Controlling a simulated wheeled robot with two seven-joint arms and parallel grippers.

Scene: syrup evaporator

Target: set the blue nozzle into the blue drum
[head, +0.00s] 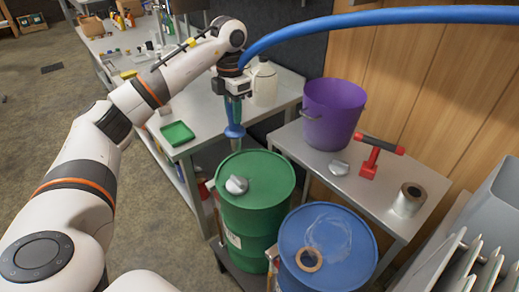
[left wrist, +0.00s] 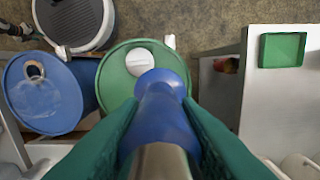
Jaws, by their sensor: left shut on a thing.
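The blue nozzle (head: 234,131) is in my left gripper (head: 234,112), which is shut on it. The nozzle points down, in the air above and behind the green drum (head: 257,207), apart from it. It also shows in the left wrist view (left wrist: 163,112) between the teal fingers, its flared end over the green drum. The blue drum (head: 345,262) stands in front and to the right of the green one. My right gripper is out of view.
A blue hose (head: 380,18) arches from my left wrist to the right. The side table holds a purple bucket (head: 333,106), a red tool (head: 369,168) and a roll (head: 409,200). A green tray (head: 177,132) lies left.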

